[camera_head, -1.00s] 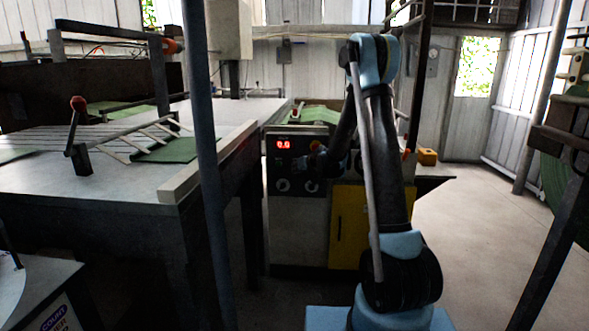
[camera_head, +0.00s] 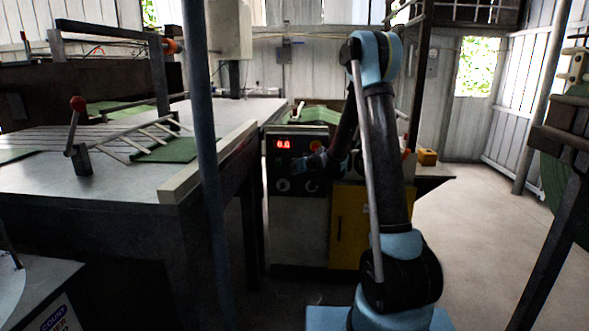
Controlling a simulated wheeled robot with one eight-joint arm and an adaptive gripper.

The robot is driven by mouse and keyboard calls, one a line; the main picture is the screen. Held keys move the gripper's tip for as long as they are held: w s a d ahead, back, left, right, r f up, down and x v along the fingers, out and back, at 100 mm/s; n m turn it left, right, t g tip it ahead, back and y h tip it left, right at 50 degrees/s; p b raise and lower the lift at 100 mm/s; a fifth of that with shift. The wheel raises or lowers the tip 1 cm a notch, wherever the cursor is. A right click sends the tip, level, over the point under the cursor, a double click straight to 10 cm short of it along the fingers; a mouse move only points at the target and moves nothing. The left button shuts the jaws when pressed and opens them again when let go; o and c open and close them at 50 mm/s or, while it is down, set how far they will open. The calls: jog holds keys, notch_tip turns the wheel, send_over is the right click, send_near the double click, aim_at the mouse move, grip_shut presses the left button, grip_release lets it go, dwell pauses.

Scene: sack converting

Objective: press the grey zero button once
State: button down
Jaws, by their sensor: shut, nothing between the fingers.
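A dark control panel (camera_head: 273,166) on the machine at the centre carries a lit red display (camera_head: 282,143) that seems to read 0.0. Round pale controls, one of them at the lower left (camera_head: 283,185), sit low on the panel. I cannot make out which control is the grey zero button; it is too small or hidden by my gripper. My gripper (camera_head: 299,167) is shut and empty in front of the panel, below and right of the display. I cannot tell whether it touches the panel.
A dark post (camera_head: 204,190) stands left of the panel. A long table (camera_head: 110,187) with a red-knobbed lever (camera_head: 77,104) fills the left. A yellow door (camera_head: 346,228) is below the panel. Open floor (camera_head: 470,230) lies to the right.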

jog(key=s, duration=0.5)
jog(key=shift+a, duration=0.1)
dwell(0.5)
dwell(0.4)
jog(key=s+d+r+m+g+h, duration=0.1)
jog(key=s+d+r+g+h, duration=0.15)
jog(key=s+d, duration=0.65)
jog(key=s+d+r+g+h, duration=0.1)
jog(key=s+d+r, duration=0.35)
jog(key=s, duration=0.85)
jog(key=s+d+f+m+g+h, duration=0.1)
jog(key=s+d, duration=0.3)
jog(key=s, duration=0.5)
jog(key=s+d+f+m+g+h, duration=0.1)
jog(key=s+d+f, duration=0.3)
jog(key=s, duration=0.6)
jog(key=s+d+f+m+g+h, duration=0.1)
jog(key=s+d+f+g, duration=0.1)
jog(key=s+d, duration=0.3)
jog(key=s+f, duration=0.1)
jog(key=s, duration=0.3)
jog(key=shift+s+h, duration=0.25)
jog(key=shift+h, duration=0.1)
